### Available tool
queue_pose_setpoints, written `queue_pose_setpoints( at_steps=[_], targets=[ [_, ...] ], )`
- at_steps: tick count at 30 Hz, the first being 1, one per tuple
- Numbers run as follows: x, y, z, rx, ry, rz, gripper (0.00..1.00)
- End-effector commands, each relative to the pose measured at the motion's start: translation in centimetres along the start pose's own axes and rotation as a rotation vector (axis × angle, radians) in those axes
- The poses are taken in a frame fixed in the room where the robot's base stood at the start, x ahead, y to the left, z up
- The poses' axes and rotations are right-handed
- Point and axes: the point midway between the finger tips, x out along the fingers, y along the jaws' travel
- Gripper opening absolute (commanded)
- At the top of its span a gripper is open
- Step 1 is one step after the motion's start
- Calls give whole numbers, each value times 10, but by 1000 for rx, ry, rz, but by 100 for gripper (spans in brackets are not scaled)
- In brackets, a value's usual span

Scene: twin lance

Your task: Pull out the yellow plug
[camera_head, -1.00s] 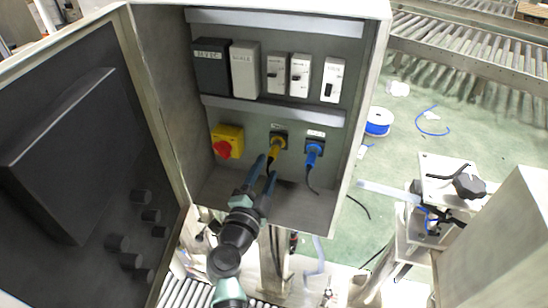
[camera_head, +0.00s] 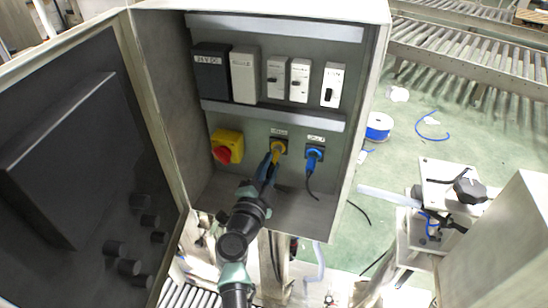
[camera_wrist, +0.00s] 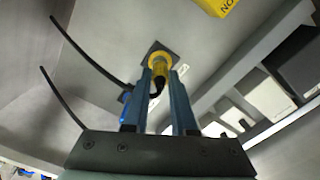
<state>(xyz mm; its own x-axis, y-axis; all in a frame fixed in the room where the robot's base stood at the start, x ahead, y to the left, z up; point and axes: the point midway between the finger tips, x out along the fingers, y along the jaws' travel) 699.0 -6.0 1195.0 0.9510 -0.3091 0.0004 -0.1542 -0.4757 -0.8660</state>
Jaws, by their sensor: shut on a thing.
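The yellow plug (camera_head: 277,147) sits at a socket on the back panel of the open cabinet, left of the blue plug (camera_head: 314,156). My gripper (camera_head: 271,163) reaches up into the cabinet and is shut on the yellow plug. In the wrist view, the yellow plug (camera_wrist: 158,62) is against its square socket plate (camera_wrist: 152,48), with a blue finger on either side of its lower body. A dark cable end shows between the fingers of my gripper (camera_wrist: 160,85). The blue plug is partly hidden behind a finger in the wrist view.
A yellow box with a red knob (camera_head: 227,147) is left of the yellow plug. A row of breaker modules (camera_head: 276,77) is above. The open cabinet door (camera_head: 80,160) stands on the left, and the cabinet's right wall (camera_head: 358,130) bounds the right.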

Motion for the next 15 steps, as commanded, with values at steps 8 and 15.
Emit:
queue_pose_setpoints(
  at_steps=[8,15],
  targets=[
    [0,0,0,0,0,0,0],
    [-4,0,0,0,-1,1,0]
  ],
)
